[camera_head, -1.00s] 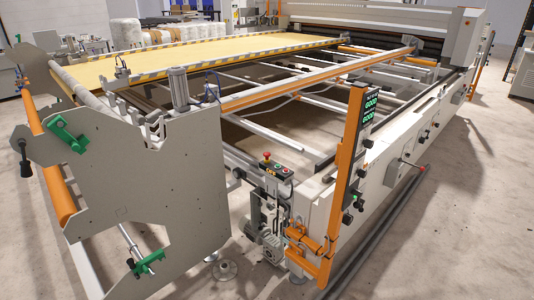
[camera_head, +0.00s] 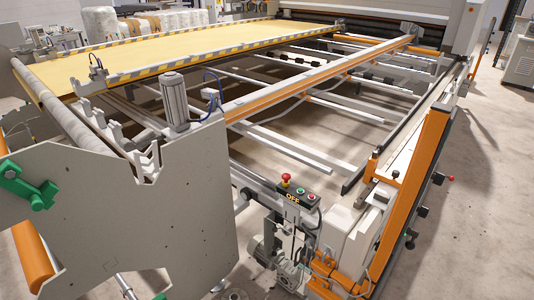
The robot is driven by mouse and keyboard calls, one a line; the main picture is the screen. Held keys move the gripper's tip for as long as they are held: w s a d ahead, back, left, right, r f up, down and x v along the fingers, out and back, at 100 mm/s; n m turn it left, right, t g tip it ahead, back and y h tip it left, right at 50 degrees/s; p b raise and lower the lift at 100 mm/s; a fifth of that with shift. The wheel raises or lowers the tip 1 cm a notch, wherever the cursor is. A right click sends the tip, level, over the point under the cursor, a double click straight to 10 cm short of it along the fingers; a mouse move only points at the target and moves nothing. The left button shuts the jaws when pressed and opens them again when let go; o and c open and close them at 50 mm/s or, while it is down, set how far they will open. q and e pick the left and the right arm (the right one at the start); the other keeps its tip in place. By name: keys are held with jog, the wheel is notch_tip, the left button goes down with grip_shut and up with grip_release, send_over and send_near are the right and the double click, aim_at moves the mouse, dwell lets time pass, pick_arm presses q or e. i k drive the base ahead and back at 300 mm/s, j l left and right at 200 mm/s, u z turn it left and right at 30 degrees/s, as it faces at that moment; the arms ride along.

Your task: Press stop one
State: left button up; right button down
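A small dark control box (camera_head: 299,203) sits on the near end of the gantry frame, right of the large grey side plate (camera_head: 120,215). On it are a red mushroom-shaped stop button (camera_head: 285,180), a green button (camera_head: 300,190) and a red button (camera_head: 311,196). The front of the box carries a sign reading OFF (camera_head: 292,197). Nothing covers the buttons. Neither of my grippers shows in the head view.
An orange upright (camera_head: 420,180) and orange brackets (camera_head: 340,278) stand right of the box. A motor (camera_head: 270,255) sits below it. A green clamp (camera_head: 25,185) juts out at the left. Bare floor (camera_head: 490,200) lies to the right.

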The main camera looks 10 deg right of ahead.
aim_at(286, 176)
jog(key=i+j, duration=0.25)
jog(key=i, duration=0.15)
jog(key=i+j, duration=0.3)
jog(key=i, duration=0.15)
jog(key=i+j+u, duration=0.1)
jog(key=i+j, duration=0.15)
jog(key=i, duration=0.15)
